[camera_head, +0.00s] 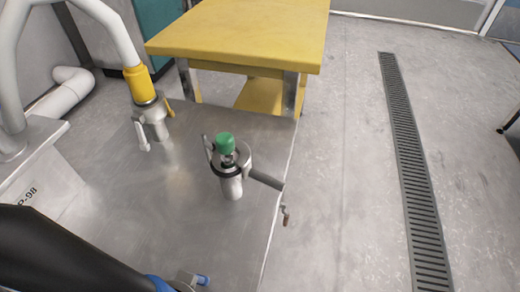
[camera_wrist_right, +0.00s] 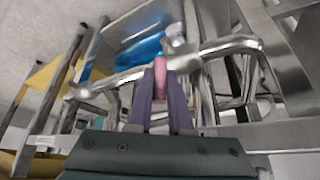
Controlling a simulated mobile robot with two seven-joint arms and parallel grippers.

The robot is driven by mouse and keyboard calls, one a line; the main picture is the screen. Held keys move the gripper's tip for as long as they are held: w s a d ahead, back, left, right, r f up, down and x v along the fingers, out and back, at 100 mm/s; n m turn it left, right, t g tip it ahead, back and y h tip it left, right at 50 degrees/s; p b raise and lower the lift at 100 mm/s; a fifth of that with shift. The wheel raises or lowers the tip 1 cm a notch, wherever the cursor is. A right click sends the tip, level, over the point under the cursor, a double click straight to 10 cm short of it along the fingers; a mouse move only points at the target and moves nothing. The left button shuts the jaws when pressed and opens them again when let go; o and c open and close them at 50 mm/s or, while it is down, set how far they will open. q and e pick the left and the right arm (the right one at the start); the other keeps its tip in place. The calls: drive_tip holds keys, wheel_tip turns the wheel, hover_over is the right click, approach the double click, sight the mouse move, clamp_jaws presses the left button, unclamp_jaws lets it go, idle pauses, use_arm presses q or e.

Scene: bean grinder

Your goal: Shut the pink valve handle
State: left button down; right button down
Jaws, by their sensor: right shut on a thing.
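The pink valve handle (camera_wrist_right: 161,80) shows in the right wrist view as a narrow pink piece between the fingertips of my right gripper (camera_wrist_right: 160,68). The gripper's purple fingers are shut on it. Metal pipes (camera_wrist_right: 215,48) run to both sides just beyond the fingers. The rest of the handle and how far the valve is turned are hidden or too blurred to tell. In the head view neither the pink handle nor my right gripper shows. My left gripper is in neither view.
A steel table (camera_head: 130,200) carries a green-topped grinder (camera_head: 232,185) with a side handle. A valve with a yellow collar (camera_head: 139,84) stands behind it. A yellow table (camera_head: 245,35) is at the back.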

drive_tip(key=shift+s+d+f, duration=0.1)
drive_tip(key=shift+d, duration=0.05)
drive_tip(key=c, duration=0.8)
unclamp_jaws()
drive_tip(key=shift+c, duration=0.2)
drive_tip(key=shift+r+p, duration=0.45)
drive_tip(key=p+v, duration=0.8)
drive_tip(key=v, duration=0.1)
